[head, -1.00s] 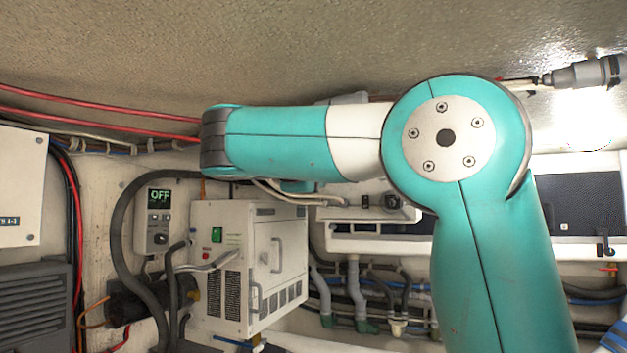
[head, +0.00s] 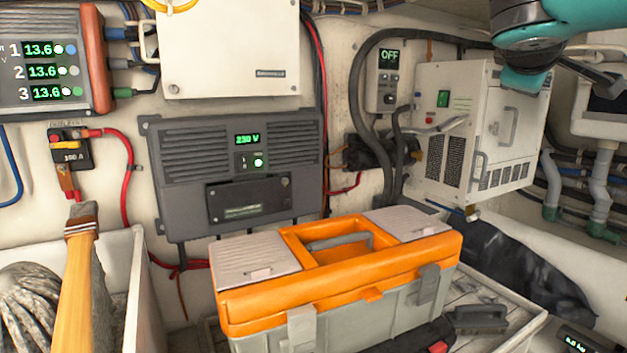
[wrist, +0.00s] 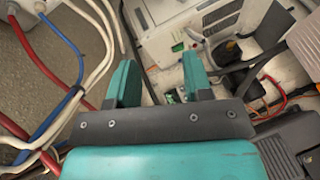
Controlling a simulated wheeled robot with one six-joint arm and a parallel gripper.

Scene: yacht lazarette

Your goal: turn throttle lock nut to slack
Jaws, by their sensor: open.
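I cannot pick out the throttle lock nut in either view. My gripper (wrist: 158,78) shows in the wrist view with its two teal fingers apart and nothing between them. Beyond the fingers is a white cabinet with a green switch, and the gap between the fingers faces its lower area. In the head view only part of my arm shows at the top right, close to this white cabinet (head: 452,138); the fingertips are not clear there.
An orange and grey toolbox (head: 330,285) stands in front. A grey 230 V unit (head: 195,168) and a control panel reading OFF (head: 388,80) are on the wall. A brush with a wooden handle (head: 80,270) stands at left. Red, blue and white cables (wrist: 75,100) run close beside my gripper.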

